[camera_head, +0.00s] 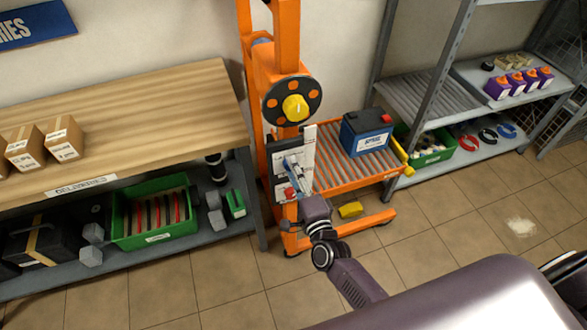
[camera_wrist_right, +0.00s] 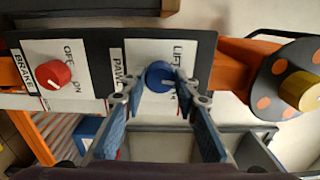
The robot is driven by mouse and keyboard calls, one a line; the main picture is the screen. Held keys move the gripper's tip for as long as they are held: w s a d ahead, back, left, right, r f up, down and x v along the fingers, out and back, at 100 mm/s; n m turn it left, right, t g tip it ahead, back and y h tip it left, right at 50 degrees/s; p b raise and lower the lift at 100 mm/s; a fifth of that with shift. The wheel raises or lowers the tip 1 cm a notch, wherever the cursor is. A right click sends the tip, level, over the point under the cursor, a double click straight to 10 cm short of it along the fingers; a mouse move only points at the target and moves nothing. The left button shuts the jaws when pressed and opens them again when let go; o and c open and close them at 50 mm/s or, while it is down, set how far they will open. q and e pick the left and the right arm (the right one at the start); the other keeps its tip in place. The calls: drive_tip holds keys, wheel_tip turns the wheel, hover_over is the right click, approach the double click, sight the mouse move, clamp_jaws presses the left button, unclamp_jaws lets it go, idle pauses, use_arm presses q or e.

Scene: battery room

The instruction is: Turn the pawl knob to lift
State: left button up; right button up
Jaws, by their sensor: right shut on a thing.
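The blue pawl knob (camera_wrist_right: 159,75) sits on the dark control panel (camera_wrist_right: 200,52) in the right wrist view, between the labels PAWL and LIFT. A pale mark shows on the knob's face. My right gripper (camera_wrist_right: 157,90) is shut on this knob, with one fingertip at each side. In the head view my right gripper (camera_head: 293,165) is at the panel on the orange lift's post, and it hides the pawl knob there. The red brake knob (camera_wrist_right: 54,74) is to the left on the same panel. My left gripper is not in view.
The orange lift carries a blue battery (camera_head: 366,132) on its roller platform (camera_head: 330,165). A dark wheel with a yellow hub (camera_head: 295,107) is above the panel. A wooden bench (camera_head: 130,105) stands left, a grey metal shelf (camera_head: 425,98) right. The tiled floor in front is open.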

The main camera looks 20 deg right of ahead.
drive_tip(key=n+p, duration=0.2)
drive_tip(key=n, duration=0.8)
drive_tip(key=shift+f+n, duration=0.1)
drive_tip(key=shift+n, duration=0.3)
idle(0.3)
drive_tip(key=o, duration=1.1)
drive_tip(key=shift+o, duration=0.2)
drive_tip(key=shift+s, duration=0.1)
drive_tip(key=s, duration=1.2)
drive_tip(key=shift+d, duration=0.2)
